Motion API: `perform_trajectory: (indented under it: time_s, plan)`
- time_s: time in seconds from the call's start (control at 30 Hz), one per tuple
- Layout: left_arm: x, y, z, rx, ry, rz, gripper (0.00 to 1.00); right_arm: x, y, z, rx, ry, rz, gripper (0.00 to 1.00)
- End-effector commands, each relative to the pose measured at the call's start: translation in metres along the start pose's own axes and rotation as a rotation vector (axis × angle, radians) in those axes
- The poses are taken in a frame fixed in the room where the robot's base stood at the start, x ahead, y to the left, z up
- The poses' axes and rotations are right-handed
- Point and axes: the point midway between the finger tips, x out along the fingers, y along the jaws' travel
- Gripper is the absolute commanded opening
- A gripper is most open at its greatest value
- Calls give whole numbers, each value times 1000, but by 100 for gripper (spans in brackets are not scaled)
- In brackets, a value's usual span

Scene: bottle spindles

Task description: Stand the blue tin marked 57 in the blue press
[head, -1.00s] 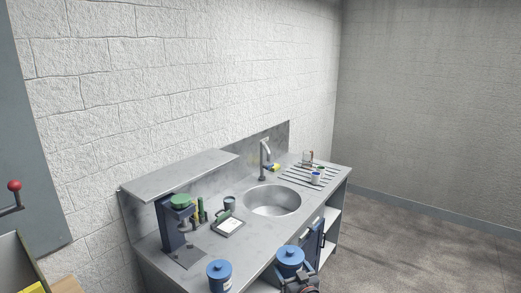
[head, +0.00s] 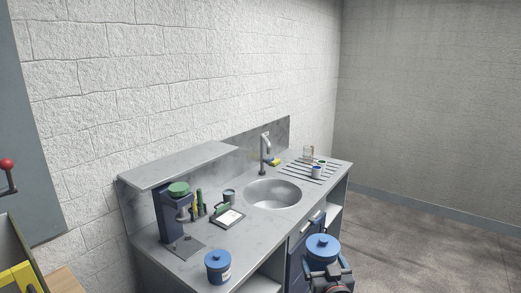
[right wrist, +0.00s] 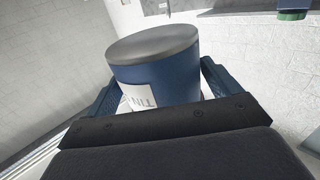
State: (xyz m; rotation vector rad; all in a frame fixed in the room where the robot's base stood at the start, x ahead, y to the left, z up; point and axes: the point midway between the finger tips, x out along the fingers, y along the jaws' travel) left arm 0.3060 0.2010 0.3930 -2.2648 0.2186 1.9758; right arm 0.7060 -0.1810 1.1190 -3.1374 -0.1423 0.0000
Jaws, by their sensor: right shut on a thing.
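My right gripper (head: 328,272) is shut on a blue tin (head: 322,246) with a knobbed blue lid, held in front of the bench's front edge. In the right wrist view the held blue tin (right wrist: 155,85) sits between the fingers, its grey end up in the picture. Part of a white label shows; I cannot read a 57 on it. A second blue tin (head: 218,267) with a blue lid stands on the bench's near edge. The dark blue press (head: 171,216), with a green round top, stands at the bench's left end. My left gripper is out of view.
The grey bench (head: 190,262) has a round sink (head: 272,194), a tap (head: 265,148) and a drying rack (head: 300,172) with small cups. A shelf (head: 180,165) overhangs the back left. A clipboard-like tray (head: 228,217) and several upright tools stand beside the press.

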Motion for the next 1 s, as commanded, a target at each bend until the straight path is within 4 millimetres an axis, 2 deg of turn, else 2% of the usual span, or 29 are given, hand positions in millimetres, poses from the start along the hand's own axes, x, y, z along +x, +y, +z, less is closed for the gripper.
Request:
perform_trajectory:
  time_s: [0.03, 0.2, 0.4, 0.5, 0.7, 1.0]
  plan:
    - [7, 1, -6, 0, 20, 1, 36, -12, 4, 20, 3, -2, 16, 53]
    - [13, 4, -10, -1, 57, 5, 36, -43, 17, 66, 2, -3, 61, 53]
    - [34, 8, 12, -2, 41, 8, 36, -70, 22, 128, 1, -3, 89, 53]
    - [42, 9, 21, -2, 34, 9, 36, -80, 19, 150, 1, -2, 92, 53]
    - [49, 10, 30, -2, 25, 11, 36, -90, 18, 170, -2, 2, 91, 53]
    - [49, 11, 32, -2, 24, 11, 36, -91, 17, 171, -1, 3, 90, 53]
